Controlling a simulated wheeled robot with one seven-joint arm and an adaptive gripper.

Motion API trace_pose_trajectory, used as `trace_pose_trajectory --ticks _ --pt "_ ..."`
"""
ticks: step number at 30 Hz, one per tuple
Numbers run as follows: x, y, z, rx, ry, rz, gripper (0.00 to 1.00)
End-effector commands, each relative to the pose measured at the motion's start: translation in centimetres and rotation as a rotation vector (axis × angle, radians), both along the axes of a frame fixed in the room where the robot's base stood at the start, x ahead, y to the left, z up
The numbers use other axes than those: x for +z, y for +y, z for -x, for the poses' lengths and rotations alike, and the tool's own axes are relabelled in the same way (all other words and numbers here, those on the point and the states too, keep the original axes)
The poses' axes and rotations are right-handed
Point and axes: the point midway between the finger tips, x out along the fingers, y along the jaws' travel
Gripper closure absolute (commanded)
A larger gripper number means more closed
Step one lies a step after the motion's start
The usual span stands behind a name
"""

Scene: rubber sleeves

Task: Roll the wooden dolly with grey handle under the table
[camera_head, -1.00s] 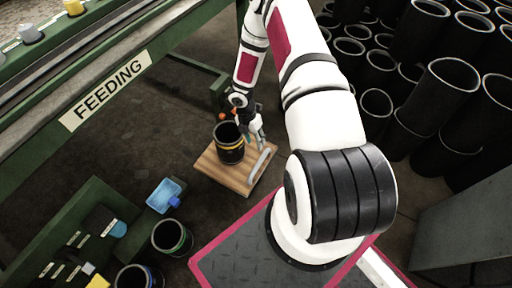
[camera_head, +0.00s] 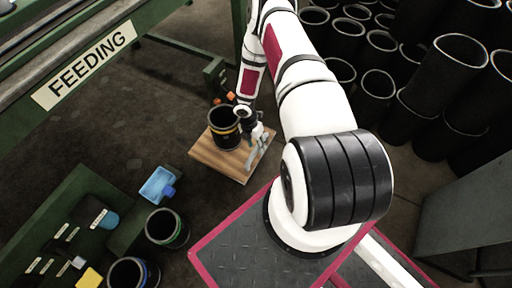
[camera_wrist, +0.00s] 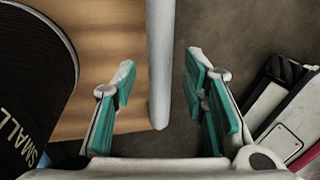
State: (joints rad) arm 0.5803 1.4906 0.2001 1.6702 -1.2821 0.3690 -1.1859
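The wooden dolly (camera_head: 205,151) stands on the floor near the middle of the head view, in front of my base. A black sleeve marked SMALL (camera_wrist: 30,90) stands on it and shows at the left in the wrist view. The grey handle (camera_wrist: 161,65) rises along the dolly's right side. My gripper (camera_wrist: 160,92) is open, with one teal-padded finger on each side of the handle and visible gaps between. In the head view the gripper partly covers the handle. The green table (camera_head: 15,119) with the FEEDING label is at the upper left.
Many black sleeves (camera_head: 378,90) stand at the upper right. A blue container (camera_head: 158,184) and black bins (camera_head: 166,229) are at lower left. A grey cabinet (camera_head: 465,205) is at right. Floor between dolly and table looks mostly clear; a green table leg stands behind the dolly.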

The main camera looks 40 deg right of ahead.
Motion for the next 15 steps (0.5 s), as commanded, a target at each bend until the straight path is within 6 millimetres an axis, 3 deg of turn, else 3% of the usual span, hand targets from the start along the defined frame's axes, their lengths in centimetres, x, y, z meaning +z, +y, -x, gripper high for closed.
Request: trace_pose_trajectory --ticks 12,15 --pt "-0.83 -0.06 0.19 0.0 0.0 0.0 0.6" --pt "-0.82 -0.05 0.18 0.0 0.0 0.0 0.81"
